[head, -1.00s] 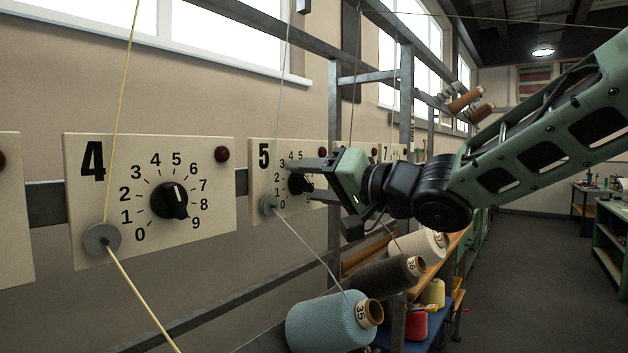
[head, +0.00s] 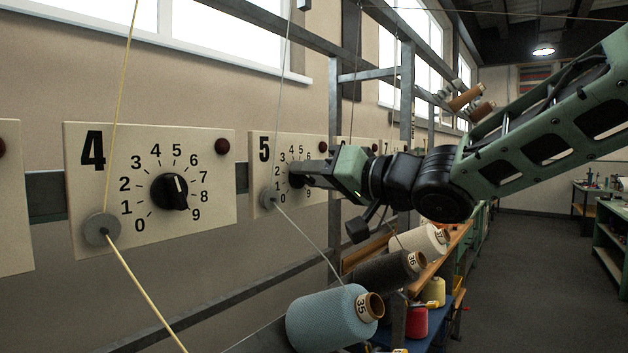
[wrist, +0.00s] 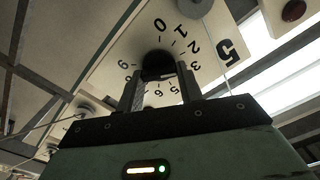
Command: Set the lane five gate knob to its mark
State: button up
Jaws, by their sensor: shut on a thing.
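The lane five plate (head: 262,180) is cream with a black 5 and a numbered dial. It also shows upside down in the wrist view (wrist: 110,72). Its black gate knob (head: 295,174) is partly covered by my gripper (head: 300,174) in the head view. In the wrist view my gripper (wrist: 158,78) has one finger on each side of the knob (wrist: 157,62) and is shut on it. The fingers lie in front of the dial centre. The knob's pointer is hidden, so I cannot tell its setting. I cannot make out a mark on the dial.
A grey thread guide (head: 268,197) with thread sits at plate five's lower left. Yarn cones (head: 325,318) stand below my arm. The floor (head: 530,280) at right is clear.

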jog(key=n+b, duration=0.2)
jog(key=n, duration=0.4)
jog(key=n+b, duration=0.3)
jog(key=n, duration=0.2)
jog(key=shift+s+a+f+n+b, duration=0.1)
jog(key=shift+s+a+n+b, duration=0.1)
jog(key=shift+n+b, duration=0.9)
jog(key=shift+n, duration=1)
jog(key=o, duration=1)
